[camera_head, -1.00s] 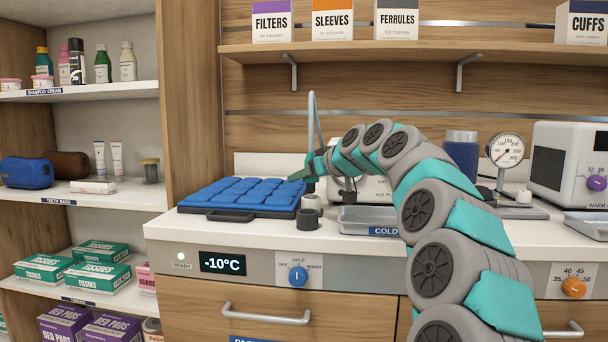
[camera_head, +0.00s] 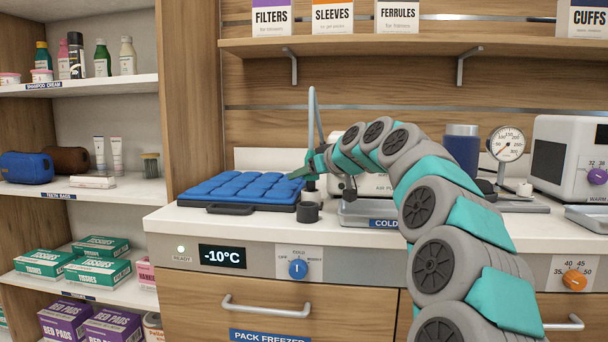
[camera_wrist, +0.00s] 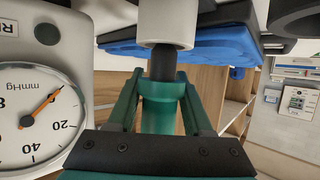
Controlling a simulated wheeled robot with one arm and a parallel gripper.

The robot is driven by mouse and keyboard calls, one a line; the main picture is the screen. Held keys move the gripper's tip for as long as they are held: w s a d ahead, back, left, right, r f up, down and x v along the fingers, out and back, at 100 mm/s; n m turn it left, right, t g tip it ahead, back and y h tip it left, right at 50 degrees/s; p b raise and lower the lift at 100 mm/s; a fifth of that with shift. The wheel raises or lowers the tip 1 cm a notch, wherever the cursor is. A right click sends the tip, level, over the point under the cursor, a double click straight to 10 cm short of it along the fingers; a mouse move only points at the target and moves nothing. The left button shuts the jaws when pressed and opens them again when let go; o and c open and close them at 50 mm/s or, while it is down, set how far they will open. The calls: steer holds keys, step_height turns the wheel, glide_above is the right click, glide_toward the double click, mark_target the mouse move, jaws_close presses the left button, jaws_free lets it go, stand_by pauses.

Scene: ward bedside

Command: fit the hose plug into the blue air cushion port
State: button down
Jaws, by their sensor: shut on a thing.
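My gripper (camera_head: 308,170) is over the counter at the right end of the blue air cushion (camera_head: 245,187), pointing down. In the wrist view my gripper (camera_wrist: 160,85) is shut on the hose plug (camera_wrist: 161,112), a green cylinder with a black neck. The neck meets the end of a pale cylinder (camera_wrist: 168,20); I cannot tell whether it goes inside. Which of these is the cushion port I cannot tell. A grey hose (camera_head: 312,115) rises behind the gripper.
A metal tray (camera_head: 362,219) stands close to the right of the cup. A pressure gauge (camera_head: 507,143), a blue canister (camera_head: 461,150) and a white warmer (camera_head: 568,155) are farther right. The counter front edge (camera_head: 230,222) is clear; a shelf (camera_head: 400,47) runs above.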

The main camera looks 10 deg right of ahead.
mark_target(317, 179)
steer(key=shift+f+b, duration=0.95)
steer(key=shift+f, duration=0.3)
steer(key=shift+c, duration=1.2)
jaws_free()
steer(key=shift+f, duration=0.1)
steer(key=shift+s, duration=0.1)
steer(key=b+v, duration=0.1)
steer(key=v, duration=0.7)
steer(key=shift+d, duration=0.1)
